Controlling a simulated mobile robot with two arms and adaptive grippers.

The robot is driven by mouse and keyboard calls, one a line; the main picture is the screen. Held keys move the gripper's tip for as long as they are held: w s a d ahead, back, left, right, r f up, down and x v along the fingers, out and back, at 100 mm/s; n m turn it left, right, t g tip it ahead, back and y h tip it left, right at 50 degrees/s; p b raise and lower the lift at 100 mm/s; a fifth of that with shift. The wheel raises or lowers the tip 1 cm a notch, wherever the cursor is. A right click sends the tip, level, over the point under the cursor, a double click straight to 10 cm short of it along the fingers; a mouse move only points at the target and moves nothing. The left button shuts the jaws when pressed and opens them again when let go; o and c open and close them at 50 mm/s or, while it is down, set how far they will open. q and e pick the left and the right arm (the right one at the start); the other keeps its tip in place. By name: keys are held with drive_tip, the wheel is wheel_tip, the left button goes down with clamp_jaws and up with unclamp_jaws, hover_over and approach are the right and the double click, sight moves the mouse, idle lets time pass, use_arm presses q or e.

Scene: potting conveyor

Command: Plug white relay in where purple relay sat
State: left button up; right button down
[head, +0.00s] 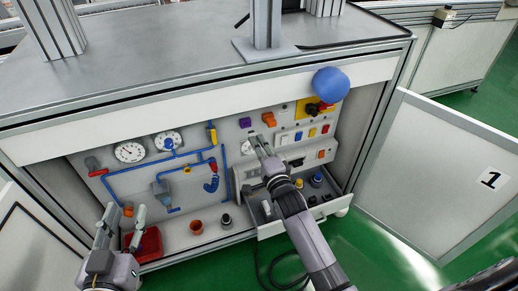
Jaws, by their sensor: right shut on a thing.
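A purple relay (245,122) sits on the grey panel inside the cabinet, left of an orange block (269,119). A small white block (284,140) is in a row with yellow and red ones to the right of my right gripper; I cannot tell if it is the white relay. My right gripper (257,139) is at the panel, below the purple relay and apart from it. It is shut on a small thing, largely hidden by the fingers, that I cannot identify. My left gripper (125,213) is open and empty, in front of the cabinet's lower left.
A red bin (150,245) is beside my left gripper. A terracotta pot (196,227) stands on the cabinet floor. An open drawer (290,224) holds small parts under my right arm. A blue ball (331,84) sits at the upper right. An open door (440,175) flanks the right.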

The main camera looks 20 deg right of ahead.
use_arm(q)
drive_tip(key=shift+w+d+r+t+h+b, duration=0.1)
drive_tip(key=shift+d+r+t+h+b, duration=0.1)
drive_tip(key=shift+r+t, duration=0.55)
drive_tip(key=shift+d+r+t+h+b, duration=0.1)
drive_tip(key=shift+r+t+h+b, duration=0.2)
drive_tip(key=shift+r, duration=0.85)
use_arm(e)
drive_tip(key=shift+w+a, duration=0.1)
drive_tip(key=shift+w, duration=1.15)
use_arm(q)
drive_tip(key=shift+f, duration=0.15)
use_arm(e)
drive_tip(key=shift+p, duration=0.45)
use_arm(q)
drive_tip(key=f, duration=0.1)
drive_tip(key=g, duration=0.1)
drive_tip(key=f, duration=0.1)
drive_tip(key=shift+a+f+g+y, duration=0.25)
drive_tip(key=shift+f+y, duration=0.1)
drive_tip(key=shift+y, duration=0.05)
drive_tip(key=shift+r, duration=0.25)
use_arm(e)
drive_tip(key=shift+r, duration=0.1)
use_arm(q)
drive_tip(key=shift+f, duration=0.1)
